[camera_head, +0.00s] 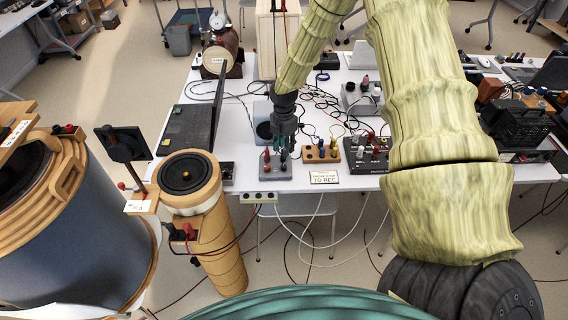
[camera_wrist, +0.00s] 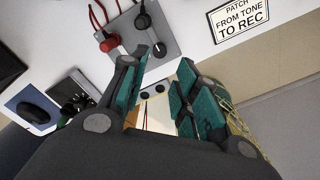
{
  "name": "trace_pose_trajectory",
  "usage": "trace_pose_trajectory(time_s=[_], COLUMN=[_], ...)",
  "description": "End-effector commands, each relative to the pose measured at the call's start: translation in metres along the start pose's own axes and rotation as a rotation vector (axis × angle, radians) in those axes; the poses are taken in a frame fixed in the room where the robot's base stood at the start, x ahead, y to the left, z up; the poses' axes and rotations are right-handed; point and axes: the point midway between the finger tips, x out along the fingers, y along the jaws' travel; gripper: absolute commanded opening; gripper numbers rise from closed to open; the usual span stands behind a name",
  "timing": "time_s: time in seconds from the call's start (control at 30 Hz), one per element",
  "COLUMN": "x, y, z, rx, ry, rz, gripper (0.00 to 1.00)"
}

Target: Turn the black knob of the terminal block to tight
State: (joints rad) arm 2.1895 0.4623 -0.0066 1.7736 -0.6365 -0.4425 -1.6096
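The terminal block (camera_head: 274,174) is a grey box near the front edge of the white table, under my gripper (camera_head: 284,146). Its red knob (camera_head: 266,158) stands on the left. The black knob is on the right, close to my fingertips, and hard to make out there. In the wrist view the grey block (camera_wrist: 173,43) lies at the top, with the red knob (camera_wrist: 108,42) left and the black knob (camera_wrist: 143,20) right. My gripper (camera_wrist: 164,68) is open, its teal fingers apart and nothing visibly held. The black knob is just beyond the left fingertip; contact cannot be told.
A wooden block with several posts (camera_head: 321,155) and a black box with knobs (camera_head: 367,155) stand to the right. A sign (camera_head: 324,177) reading "TO REC" lies at the table edge. Loose cables lie behind.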

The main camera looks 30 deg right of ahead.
Motion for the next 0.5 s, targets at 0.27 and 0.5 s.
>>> trace_pose_trajectory(time_s=[0.27,0.5], x=[0.028,0.052], y=[-0.001,-0.001], z=[-0.001,-0.001], rx=[0.001,0.002], ry=[0.001,0.001], rz=[-0.002,-0.001], gripper=[0.31,0.31])
